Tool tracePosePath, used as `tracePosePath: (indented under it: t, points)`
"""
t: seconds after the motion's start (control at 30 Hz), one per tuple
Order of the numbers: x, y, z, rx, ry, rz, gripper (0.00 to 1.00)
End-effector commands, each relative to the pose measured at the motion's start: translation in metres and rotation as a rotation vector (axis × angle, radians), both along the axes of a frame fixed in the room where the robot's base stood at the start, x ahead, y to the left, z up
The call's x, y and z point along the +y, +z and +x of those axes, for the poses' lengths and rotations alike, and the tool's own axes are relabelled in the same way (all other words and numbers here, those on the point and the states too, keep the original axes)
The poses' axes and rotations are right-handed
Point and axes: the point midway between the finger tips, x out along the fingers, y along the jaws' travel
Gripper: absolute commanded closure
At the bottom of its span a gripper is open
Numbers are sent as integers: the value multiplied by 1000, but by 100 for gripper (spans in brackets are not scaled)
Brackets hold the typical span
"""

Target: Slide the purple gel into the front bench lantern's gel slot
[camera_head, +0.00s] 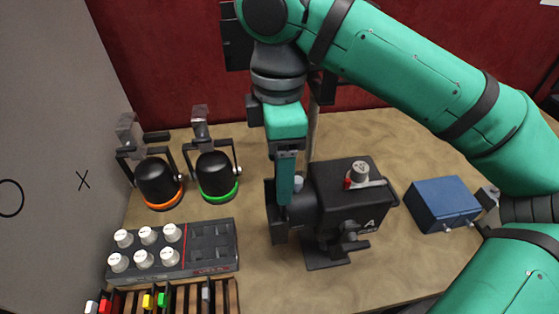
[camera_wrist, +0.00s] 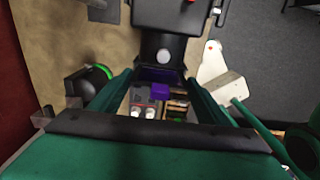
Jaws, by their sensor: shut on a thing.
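The black bench lantern (camera_head: 345,195) stands on its base in mid-bench, its barrel and slot frame (camera_head: 275,222) facing left. In the wrist view the lantern (camera_wrist: 180,12) is at the top, with its barrel (camera_wrist: 160,48) pointing down the picture. My gripper (camera_head: 283,196) points down at the barrel's front end, right by the slot frame. In the wrist view my gripper (camera_wrist: 160,84) is shut on the purple gel (camera_wrist: 160,91), which sits just in front of the barrel. The gel is not clear in the head view, and how far it is in the slot cannot be told.
Two black lamps, with an orange ring (camera_head: 165,203) and a green ring (camera_head: 222,195), stand at the left. A knob panel (camera_head: 205,262) and a rack of coloured pieces (camera_head: 180,298) lie front left. A blue box (camera_head: 443,203) sits at the right.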

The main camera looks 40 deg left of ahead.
Motion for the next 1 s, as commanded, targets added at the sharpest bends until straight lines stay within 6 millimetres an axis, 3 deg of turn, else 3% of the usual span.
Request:
tracePosePath:
  t: [1.0]
  points:
    - [0, -26, 0, -1, 0, 0, 52]
